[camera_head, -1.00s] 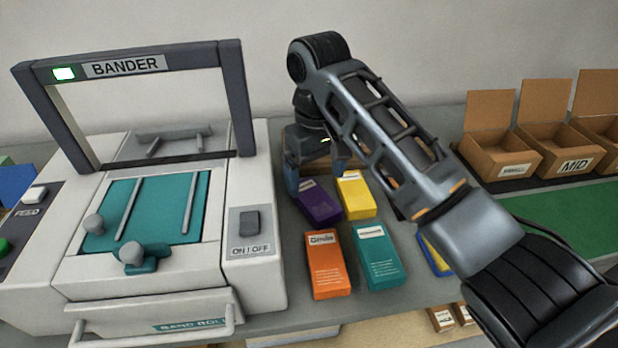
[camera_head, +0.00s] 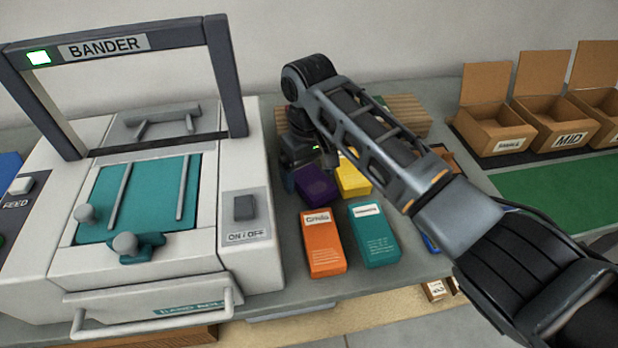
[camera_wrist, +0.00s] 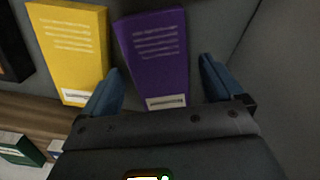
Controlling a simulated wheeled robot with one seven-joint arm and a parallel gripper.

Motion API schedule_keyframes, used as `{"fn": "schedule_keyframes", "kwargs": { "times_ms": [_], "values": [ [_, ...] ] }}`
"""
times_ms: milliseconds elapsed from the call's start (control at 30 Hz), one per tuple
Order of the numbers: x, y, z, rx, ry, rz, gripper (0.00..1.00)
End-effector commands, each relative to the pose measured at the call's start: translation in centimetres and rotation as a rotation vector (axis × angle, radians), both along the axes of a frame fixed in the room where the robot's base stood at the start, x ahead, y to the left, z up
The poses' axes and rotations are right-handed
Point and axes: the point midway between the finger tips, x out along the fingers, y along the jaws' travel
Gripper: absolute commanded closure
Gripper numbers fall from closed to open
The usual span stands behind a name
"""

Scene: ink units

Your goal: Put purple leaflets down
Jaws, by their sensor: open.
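The purple leaflets (camera_head: 318,186) form a stack lying on the grey table, right of the bander machine; my arm partly covers them in the head view. In the wrist view the purple leaflets (camera_wrist: 158,58) lie flat with the white label end toward my gripper. My gripper (camera_wrist: 160,82) is open, its two blue fingertips apart, one on each side of the label end. In the head view my gripper (camera_head: 298,172) is over the back of the purple stack, its fingers mostly hidden.
A yellow stack (camera_head: 353,177) lies close to the right of the purple one. Orange (camera_head: 323,243) and teal (camera_head: 374,235) stacks lie in front. The bander (camera_head: 258,222) stands close on the left. Open cardboard boxes (camera_head: 492,128) stand at the back right.

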Motion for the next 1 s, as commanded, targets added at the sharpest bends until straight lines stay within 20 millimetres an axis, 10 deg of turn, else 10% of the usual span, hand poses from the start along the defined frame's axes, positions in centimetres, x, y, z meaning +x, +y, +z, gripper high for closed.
{"fn": "schedule_keyframes", "kwargs": {
  "times_ms": [167,1000],
  "values": [
    [-0.01,0.01,0.0,0.0,0.0,0.0,0.07],
    [0.0,0.01,0.06,0.0,0.0,0.0,0.76]
  ]
}}
